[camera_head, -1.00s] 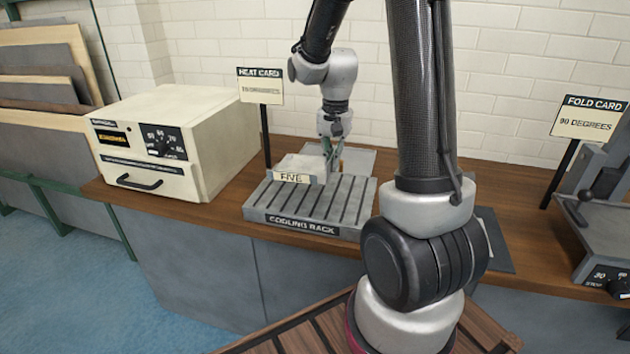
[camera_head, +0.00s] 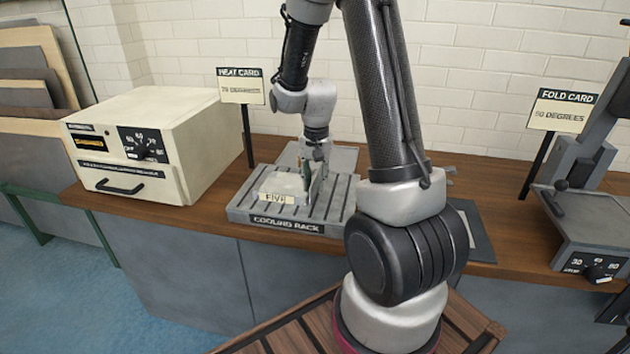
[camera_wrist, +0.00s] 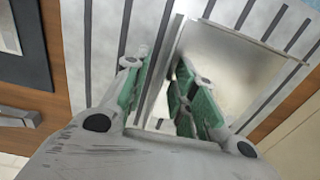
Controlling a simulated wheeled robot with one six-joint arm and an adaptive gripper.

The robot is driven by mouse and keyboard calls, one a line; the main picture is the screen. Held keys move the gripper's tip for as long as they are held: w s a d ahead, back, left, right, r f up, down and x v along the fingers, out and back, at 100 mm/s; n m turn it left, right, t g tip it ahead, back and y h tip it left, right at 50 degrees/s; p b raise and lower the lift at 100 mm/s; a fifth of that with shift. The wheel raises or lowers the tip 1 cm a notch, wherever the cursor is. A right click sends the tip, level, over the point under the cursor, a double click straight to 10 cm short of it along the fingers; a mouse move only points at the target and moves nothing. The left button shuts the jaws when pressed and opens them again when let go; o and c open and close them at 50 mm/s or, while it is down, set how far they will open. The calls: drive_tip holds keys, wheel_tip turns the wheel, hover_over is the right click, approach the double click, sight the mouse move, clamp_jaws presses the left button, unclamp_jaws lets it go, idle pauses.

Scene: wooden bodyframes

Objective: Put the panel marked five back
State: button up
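The panel marked five (camera_head: 285,184) lies on the cooling rack (camera_head: 337,208), its FIVE label facing front. In the wrist view the panel (camera_wrist: 228,68) shows as a pale metal sheet with a bent-up edge. My gripper (camera_head: 313,174) points down at the panel's right side. In the wrist view my gripper (camera_wrist: 162,85) has its green-padded fingers on either side of that upright edge, with a gap visible beside the right finger. It looks open around the edge. The tips' lower ends are partly hidden.
A cream heater box (camera_head: 150,145) stands left of the rack, with a HEAT CARD sign (camera_head: 241,88) between them. A folding machine (camera_head: 590,205) and a FOLD CARD sign (camera_head: 556,110) stand at the right. Several sheets (camera_head: 30,75) lean at the far left.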

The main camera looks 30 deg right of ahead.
wheel_tip(320, 180, up, 11)
drive_tip(key=s+a+r+n+t, duration=0.2)
drive_tip(key=s+r+n, duration=0.2)
drive_tip(key=s, duration=0.6)
drive_tip(key=s+a+r+n+t, duration=0.2)
drive_tip(key=s+r+n, duration=0.3)
drive_tip(key=s, duration=0.5)
drive_tip(key=shift+a+r, duration=0.4)
drive_tip(key=shift+r, duration=0.85)
